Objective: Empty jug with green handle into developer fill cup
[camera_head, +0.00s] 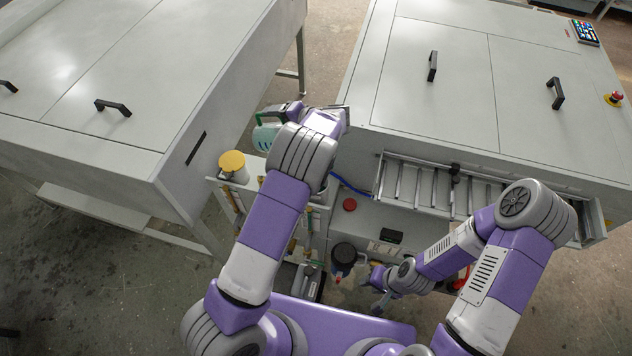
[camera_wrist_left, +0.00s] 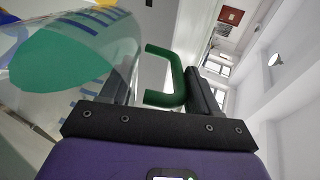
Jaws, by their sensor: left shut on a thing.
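The clear jug with the green handle (camera_head: 265,138) is between the two machines, above the left end of the right machine's front. Green liquid shows in it. In the left wrist view the jug (camera_wrist_left: 98,45) has blue scale marks and its green handle (camera_wrist_left: 165,98) lies between the fingers. My left gripper (camera_head: 274,113) is shut on the handle and holds the jug in the air. I cannot tell how far the jug is tilted. My right gripper (camera_head: 378,288) is low, near the machine's front; its finger opening is unclear. I cannot identify the developer fill cup for certain.
A white container with a yellow lid (camera_head: 232,161) stands just below and left of the jug. A dark-topped vessel (camera_head: 343,254) is beside my right gripper. The left machine (camera_head: 190,130) is close by.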

